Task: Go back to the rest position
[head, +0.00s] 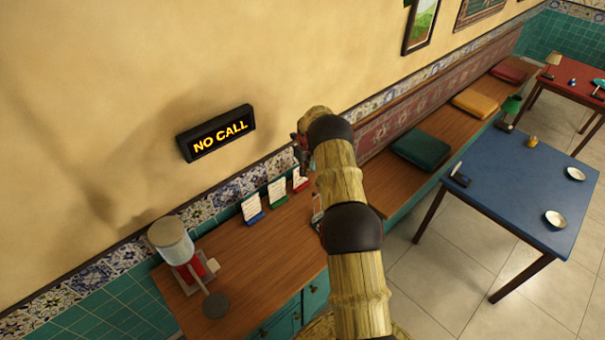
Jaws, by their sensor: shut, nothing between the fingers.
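My arm rises from the bottom middle of the head view and bends over at its top, above the wooden counter. My gripper (302,158) shows only as a small dark and reddish part at the arm's far end, left of the upper bend. It is shut and empty. Most of it is hidden behind my arm, and its fingertips are not clear. It appears near the wall, above the rightmost card stand.
The wooden counter (254,252) runs along the wall. On it stand a red dispenser with a clear top (172,243) and several small card stands (277,192). A "NO CALL" sign (217,134) hangs above. A blue table (508,195) and cushioned bench (447,128) are right.

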